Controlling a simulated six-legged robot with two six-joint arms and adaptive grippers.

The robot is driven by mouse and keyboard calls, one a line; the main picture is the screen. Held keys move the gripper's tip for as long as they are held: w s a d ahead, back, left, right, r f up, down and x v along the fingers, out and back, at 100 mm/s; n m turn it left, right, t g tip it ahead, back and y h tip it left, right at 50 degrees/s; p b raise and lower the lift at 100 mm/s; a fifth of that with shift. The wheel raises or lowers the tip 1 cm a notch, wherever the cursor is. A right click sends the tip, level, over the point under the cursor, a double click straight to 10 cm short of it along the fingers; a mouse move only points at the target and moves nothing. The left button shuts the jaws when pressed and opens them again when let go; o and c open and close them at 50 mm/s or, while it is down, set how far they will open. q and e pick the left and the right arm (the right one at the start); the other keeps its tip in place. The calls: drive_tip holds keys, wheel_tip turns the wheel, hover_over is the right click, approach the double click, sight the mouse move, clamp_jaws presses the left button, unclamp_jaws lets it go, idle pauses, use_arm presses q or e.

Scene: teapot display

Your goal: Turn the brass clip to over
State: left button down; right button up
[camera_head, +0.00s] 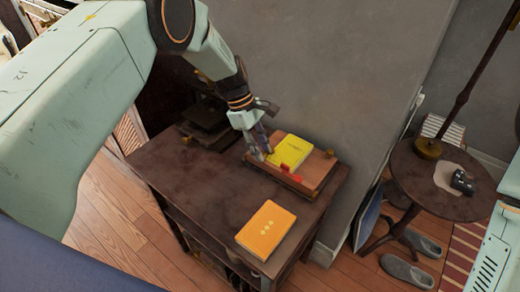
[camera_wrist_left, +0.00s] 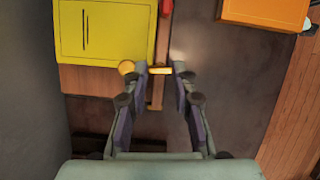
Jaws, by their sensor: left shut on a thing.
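My left gripper (camera_wrist_left: 159,68) is shut on the clip at the edge of the wooden board. In the head view my left gripper (camera_head: 258,154) reaches down to the board's left end, and its fingers hide the clip there. My right gripper is out of view.
An orange book (camera_head: 266,230) lies on the dark cabinet top (camera_head: 205,183), nearer the front. A dark object (camera_head: 208,125) stands at the back left. The wall (camera_head: 340,75) is close behind the board. A round side table (camera_head: 425,185) stands at the right.

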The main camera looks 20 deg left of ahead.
use_arm(q)
drive_tip(key=shift+m, duration=0.6)
drive_tip(key=shift+g, duration=0.3)
drive_tip(key=c, duration=1.1)
unclamp_jaws()
drive_tip(key=v, duration=1.2)
drive_tip(key=shift+d, duration=0.1)
